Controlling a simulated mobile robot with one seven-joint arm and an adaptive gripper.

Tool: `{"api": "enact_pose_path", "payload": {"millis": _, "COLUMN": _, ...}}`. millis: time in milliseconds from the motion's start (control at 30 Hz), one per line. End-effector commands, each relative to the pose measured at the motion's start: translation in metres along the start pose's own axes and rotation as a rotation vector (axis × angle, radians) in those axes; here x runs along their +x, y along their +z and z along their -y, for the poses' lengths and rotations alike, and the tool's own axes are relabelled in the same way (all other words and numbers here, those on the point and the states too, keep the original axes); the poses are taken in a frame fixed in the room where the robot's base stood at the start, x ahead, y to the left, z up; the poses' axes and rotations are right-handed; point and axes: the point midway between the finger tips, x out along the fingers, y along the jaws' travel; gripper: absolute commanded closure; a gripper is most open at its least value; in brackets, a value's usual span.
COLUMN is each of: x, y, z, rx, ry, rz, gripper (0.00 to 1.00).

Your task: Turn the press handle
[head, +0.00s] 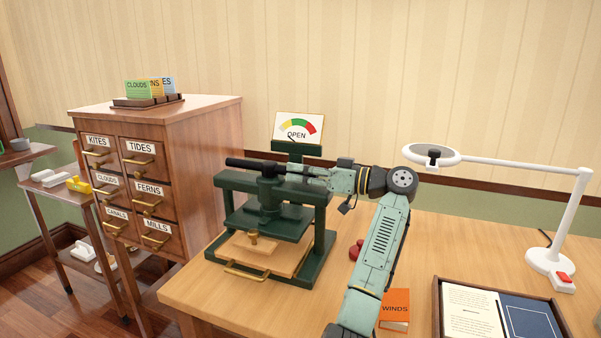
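The dark green book press (326,228) stands on the wooden desk. Its black press handle (246,163) lies crosswise on top, with its left grip sticking out past the frame. A gauge card (298,128) behind the press has a green, yellow and red arc, the word OPEN and a needle pointing toward the left. The press plate is raised above a wooden board (262,252) with a brass pull. My arm reaches in from the right, and my gripper (305,171) is at the handle's right end. The fingers are too small to tell whether they grip it.
A wooden card cabinet (192,140) stands close on the left. A white magnifier lamp (565,225) arches over the right side. An orange WINDS book (394,302) and a dark tray (437,310) lie at the front right. Red knobs (356,249) sit beside my arm.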

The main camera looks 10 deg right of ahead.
Motion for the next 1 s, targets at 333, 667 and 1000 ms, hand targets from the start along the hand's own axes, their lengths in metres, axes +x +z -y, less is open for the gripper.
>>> {"api": "enact_pose_path", "payload": {"millis": 333, "x": 0.001, "y": -0.002, "z": 0.000, "rx": -0.001, "ry": 0.003, "rz": -0.003, "gripper": 0.60}}
{"api": "enact_pose_path", "payload": {"millis": 667, "x": -0.003, "y": -0.001, "z": 0.000, "rx": 0.000, "ry": 0.002, "rz": -0.001, "gripper": 0.60}}
{"api": "enact_pose_path", "payload": {"millis": 1000, "x": -0.063, "y": -0.002, "z": -0.001, "rx": -0.001, "ry": 0.005, "rz": -0.004, "gripper": 0.60}}
